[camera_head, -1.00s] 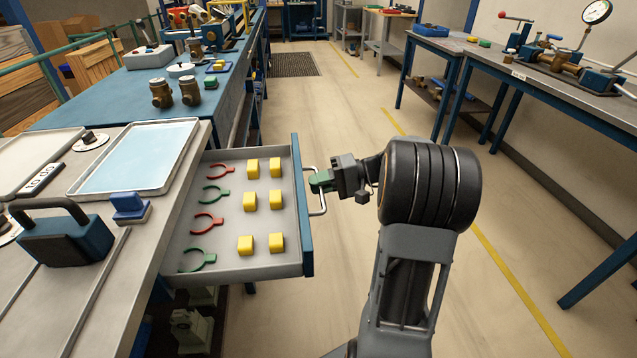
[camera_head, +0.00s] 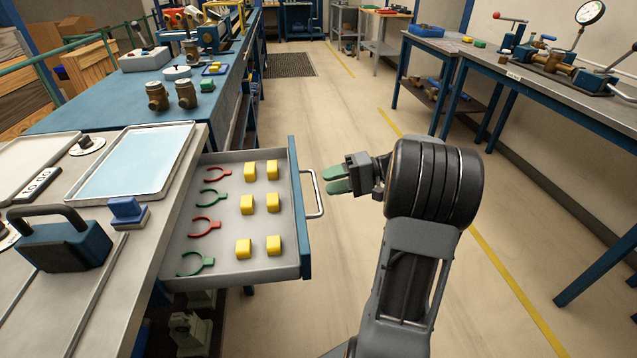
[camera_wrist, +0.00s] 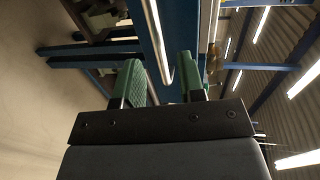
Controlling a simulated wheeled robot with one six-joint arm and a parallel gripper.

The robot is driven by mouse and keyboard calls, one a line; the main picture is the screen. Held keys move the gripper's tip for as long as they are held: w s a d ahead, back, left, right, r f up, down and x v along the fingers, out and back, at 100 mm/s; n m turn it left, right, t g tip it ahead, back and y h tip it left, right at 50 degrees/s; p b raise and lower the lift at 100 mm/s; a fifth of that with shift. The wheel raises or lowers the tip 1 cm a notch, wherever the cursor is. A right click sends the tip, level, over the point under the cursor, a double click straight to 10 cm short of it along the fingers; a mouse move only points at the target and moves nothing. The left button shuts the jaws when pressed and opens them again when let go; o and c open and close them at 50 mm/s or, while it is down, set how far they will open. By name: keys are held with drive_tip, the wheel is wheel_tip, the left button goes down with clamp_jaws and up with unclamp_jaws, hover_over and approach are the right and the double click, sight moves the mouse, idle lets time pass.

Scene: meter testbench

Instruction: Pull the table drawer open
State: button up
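The table drawer (camera_head: 226,261) stands pulled out from the left table, its inside showing several yellow blocks and several red and green fork-shaped pieces. Its blue front (camera_head: 300,215) carries a metal bar handle (camera_head: 316,193). My gripper (camera_head: 331,180) is just right of the handle, apart from it, with its green fingers spread. In the wrist view the two green fingertips (camera_wrist: 162,78) are apart with nothing held between them. The handle bar (camera_wrist: 158,45) and the blue drawer front (camera_wrist: 146,30) show beyond the fingers there.
The grey tabletop (camera_head: 105,285) holds a light-blue tray (camera_head: 130,165) and a dark block with a handle (camera_head: 60,240). A blue-legged bench (camera_head: 540,85) stands at the right. The floor between the tables is clear around my arm.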

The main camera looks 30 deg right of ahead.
drive_tip(key=p+v, duration=0.1)
drive_tip(key=v, duration=0.8)
drive_tip(key=shift+d, duration=0.2)
wheel_tip(320, 180, down, 6)
drive_tip(key=s+m+h, duration=0.1)
drive_tip(key=m+h, duration=0.2)
drive_tip(key=m, duration=0.1)
drive_tip(key=s+a+r+g+h+p, duration=0.3)
drive_tip(key=s+a+g+h+p, duration=0.1)
drive_tip(key=a+h+p, duration=0.25)
drive_tip(key=s+a+r+n+t+h+p, duration=0.1)
drive_tip(key=a+r+n+p, duration=0.3)
drive_tip(key=a+r+p, duration=0.4)
drive_tip(key=s+a+r+n+t+h+p, duration=0.1)
drive_tip(key=s+a+r+n+h+p, duration=0.2)
drive_tip(key=a+r+p, duration=0.5)
wheel_tip(320, 180, up, 4)
drive_tip(key=shift+s+r+n+h, duration=0.1)
drive_tip(key=shift+s+n+h, duration=0.2)
drive_tip(key=shift+n+h, duration=0.3)
drive_tip(key=shift+a, duration=0.2)
